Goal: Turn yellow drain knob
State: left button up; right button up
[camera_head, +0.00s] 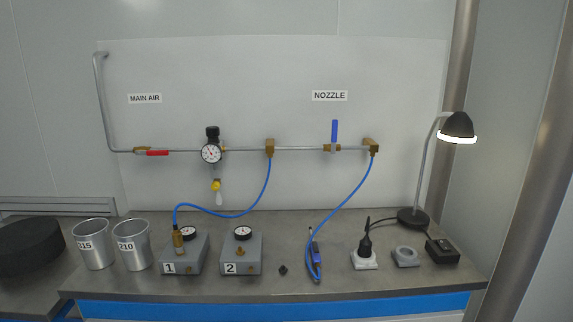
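The yellow drain knob (215,185) hangs on the wall pipework, below the round pressure gauge (211,153) and its black regulator cap (212,132). A small pale, translucent piece (219,199) hangs just under the knob. The knob is small in the picture, so I cannot tell its turned position. Neither of my grippers is in view, and nothing touches the knob.
A blue hose (235,216) loops below the knob to grey box 1 (185,254). Grey box 2 (241,255), two metal cups (132,244) and a lamp (457,128) stand on the counter. A red-handled valve (151,152) is left of the gauge.

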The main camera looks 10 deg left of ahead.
aim_at(215, 186)
jog(key=z, duration=0.05)
jog(key=k, duration=0.5)
jog(key=u, duration=1.2)
jog(key=i, duration=1.3)
jog(key=u, duration=0.15)
